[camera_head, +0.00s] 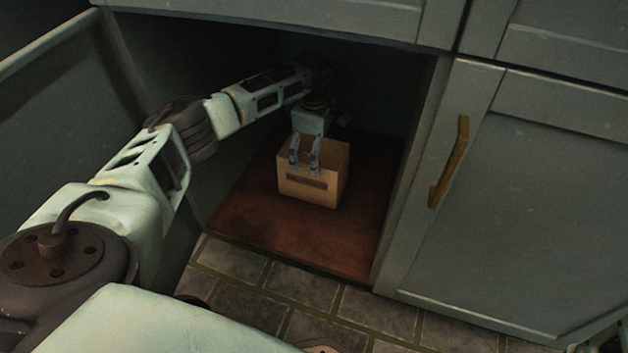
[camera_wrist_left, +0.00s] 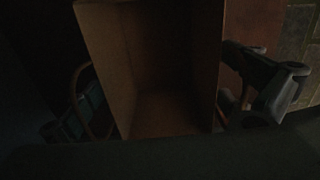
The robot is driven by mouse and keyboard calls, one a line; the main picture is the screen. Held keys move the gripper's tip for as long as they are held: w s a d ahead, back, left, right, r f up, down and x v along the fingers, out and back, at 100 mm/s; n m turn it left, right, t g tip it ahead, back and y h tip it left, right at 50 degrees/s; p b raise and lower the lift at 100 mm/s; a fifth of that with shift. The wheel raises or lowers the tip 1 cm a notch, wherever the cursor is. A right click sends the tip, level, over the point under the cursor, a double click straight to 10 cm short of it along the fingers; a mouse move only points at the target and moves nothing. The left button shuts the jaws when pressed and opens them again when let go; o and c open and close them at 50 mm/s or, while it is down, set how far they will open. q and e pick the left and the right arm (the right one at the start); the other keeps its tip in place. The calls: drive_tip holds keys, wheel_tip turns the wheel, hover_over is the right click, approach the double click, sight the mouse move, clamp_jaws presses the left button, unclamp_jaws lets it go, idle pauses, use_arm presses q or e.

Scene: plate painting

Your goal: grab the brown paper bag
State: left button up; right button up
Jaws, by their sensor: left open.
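The brown paper bag (camera_head: 328,190) stands upright and open-topped inside a dark lower cabinet, with a dark label strip on its near face. My left gripper (camera_head: 304,160) reaches in from the left and points down at the bag's top. Its two fingers overlap the upper near side of the bag in the head view. In the left wrist view, the bag (camera_wrist_left: 165,112) shows its empty inside, with the open fingers (camera_wrist_left: 168,105) spread to either side of it. Whether the fingers touch it, I cannot tell.
The bag stands on a reddish-brown cabinet floor (camera_head: 265,225) with bare room in front. A closed grey door (camera_head: 520,200) with a wooden handle (camera_head: 449,163) is on the right. An open door panel (camera_head: 60,110) is on the left. Stone tiles (camera_head: 310,325) lie below.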

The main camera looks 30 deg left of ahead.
use_arm(q)
drive_tip(key=shift+c, duration=0.4)
drive_tip(key=c, duration=1.3)
drive_tip(key=shift+r, duration=0.1)
